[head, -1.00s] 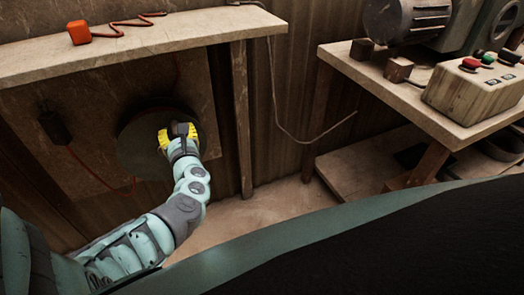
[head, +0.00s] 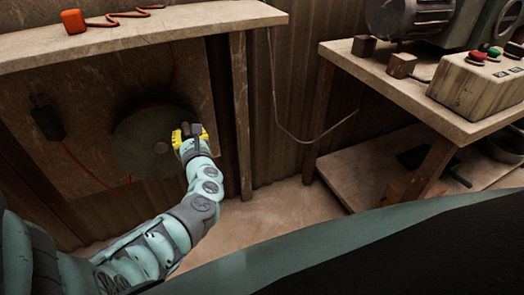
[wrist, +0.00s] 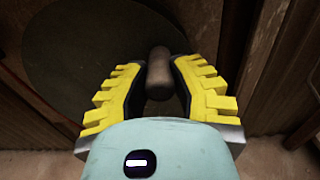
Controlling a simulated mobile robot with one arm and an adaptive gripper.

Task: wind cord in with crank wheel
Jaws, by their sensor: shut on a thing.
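The crank wheel (head: 140,147) is a dark round disc mounted on an upright board under the left bench. Its handle (wrist: 159,74), a brownish rounded grip, stands between the yellow fingers in the wrist view. My gripper (head: 187,133) is shut on this handle at the wheel's right side. In the wrist view my gripper (wrist: 160,80) has a finger on each side of the handle. The red cord (head: 88,168) hangs in a loop below a dark box (head: 46,122) left of the wheel. More red cord lies on the bench top beside an orange-red block (head: 73,21).
The left bench top (head: 190,27) overhangs the wheel, and its leg (head: 241,115) stands close to the right of my gripper. Another bench (head: 395,90) at the right carries a motor and a button box (head: 478,85). A thin grey cable hangs on the wall between the benches.

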